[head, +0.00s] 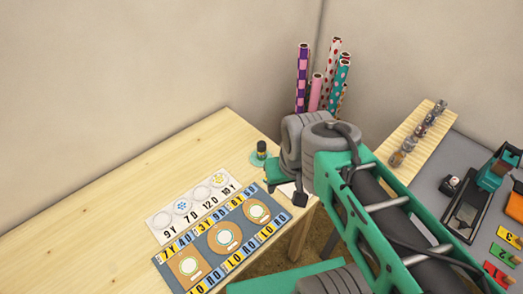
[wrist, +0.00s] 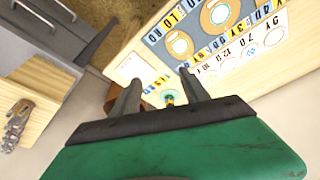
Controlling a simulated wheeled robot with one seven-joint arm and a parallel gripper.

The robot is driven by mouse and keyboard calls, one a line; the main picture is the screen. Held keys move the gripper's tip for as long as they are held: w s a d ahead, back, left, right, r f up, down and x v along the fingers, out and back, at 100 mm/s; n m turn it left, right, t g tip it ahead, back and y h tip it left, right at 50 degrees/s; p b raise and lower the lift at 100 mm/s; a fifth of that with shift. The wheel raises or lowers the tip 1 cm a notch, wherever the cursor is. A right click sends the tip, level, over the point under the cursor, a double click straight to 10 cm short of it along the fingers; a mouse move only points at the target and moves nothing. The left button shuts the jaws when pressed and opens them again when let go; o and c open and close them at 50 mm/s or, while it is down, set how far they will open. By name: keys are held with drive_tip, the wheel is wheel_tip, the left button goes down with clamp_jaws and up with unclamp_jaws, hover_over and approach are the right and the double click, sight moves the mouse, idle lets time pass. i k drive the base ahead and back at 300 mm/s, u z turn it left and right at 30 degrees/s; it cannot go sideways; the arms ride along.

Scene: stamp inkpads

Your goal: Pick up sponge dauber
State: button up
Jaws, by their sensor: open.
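The sponge dauber (head: 261,147) is a small dark upright piece with a yellow band, standing on a round green disc (head: 257,162) near the table's back right corner. In the wrist view the dauber (wrist: 169,98) shows small between my fingers, farther off, with the pale green disc (wrist: 167,94) around it. My gripper (wrist: 160,77) is open, its two dark fingers apart and nothing held. In the head view my wrist is just right of the dauber, and the fingers are mostly hidden there.
A grey mat (head: 205,240) with round pads and lettered cards, and a white strip (head: 170,213) of round wells, lie left of the dauber. Rolled paper tubes (head: 316,92) stand behind the table. A grey bench (head: 459,165) with a wooden rack (head: 418,130) is at right. The table's left is bare.

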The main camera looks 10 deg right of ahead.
sight(262, 145)
drive_tip(key=k, duration=0.95)
drive_tip(key=z, duration=0.1)
drive_tip(key=i, duration=1.05)
drive_tip(key=u, duration=1.1)
drive_tip(key=i, duration=0.45)
drive_tip(key=u, duration=0.4)
